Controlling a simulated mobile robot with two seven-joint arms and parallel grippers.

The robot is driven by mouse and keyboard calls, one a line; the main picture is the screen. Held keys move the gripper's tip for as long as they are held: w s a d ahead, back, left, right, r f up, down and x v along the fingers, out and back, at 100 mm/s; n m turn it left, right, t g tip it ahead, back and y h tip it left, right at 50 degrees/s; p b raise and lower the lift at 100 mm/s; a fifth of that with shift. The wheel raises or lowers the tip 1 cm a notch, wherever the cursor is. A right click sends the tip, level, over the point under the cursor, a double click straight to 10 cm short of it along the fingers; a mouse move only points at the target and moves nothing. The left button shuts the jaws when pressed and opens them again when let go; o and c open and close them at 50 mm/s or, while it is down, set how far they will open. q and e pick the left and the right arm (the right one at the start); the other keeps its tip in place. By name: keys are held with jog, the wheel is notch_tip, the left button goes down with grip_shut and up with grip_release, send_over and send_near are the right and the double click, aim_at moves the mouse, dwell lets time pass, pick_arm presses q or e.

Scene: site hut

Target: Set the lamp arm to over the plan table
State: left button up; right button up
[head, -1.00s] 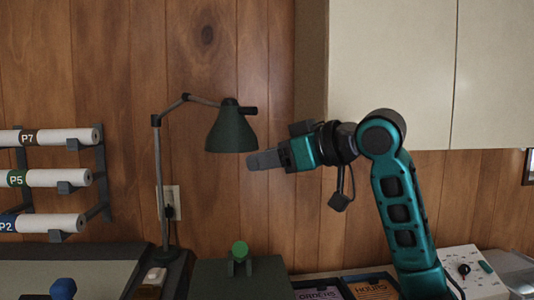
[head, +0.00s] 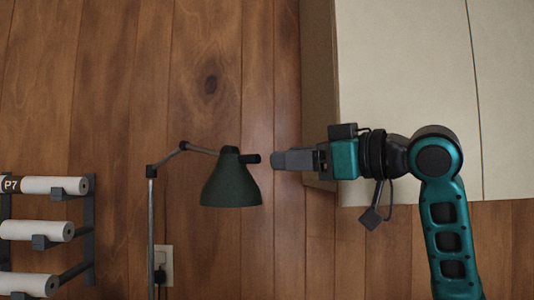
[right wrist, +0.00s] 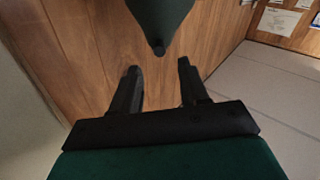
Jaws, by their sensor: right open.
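The lamp has a dark green cone shade (head: 231,186) hanging from a thin jointed arm (head: 187,147) on an upright pole (head: 151,225). A short dark handle (head: 251,158) sticks out from the shade's top toward the right. My right gripper (head: 276,160) is open and empty, just right of the handle and level with it, with a small gap. In the right wrist view the handle's round end (right wrist: 158,48) lies ahead, between the lines of the two open fingers (right wrist: 159,72). The plan table and my left gripper are not in view.
A pale wall cabinet (head: 400,70) stands behind and above my right arm. Rolled plans (head: 55,185) lie on a wall rack at the left. A wall socket (head: 163,265) is behind the pole. The wood wall around the shade is clear.

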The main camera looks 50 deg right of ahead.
aim_at(262, 159)
jog(key=w, duration=0.3)
jog(key=w+a+p, duration=0.1)
jog(key=w, duration=0.1)
jog(key=shift+w, duration=0.3)
jog(key=shift+c, duration=0.2)
grip_shut()
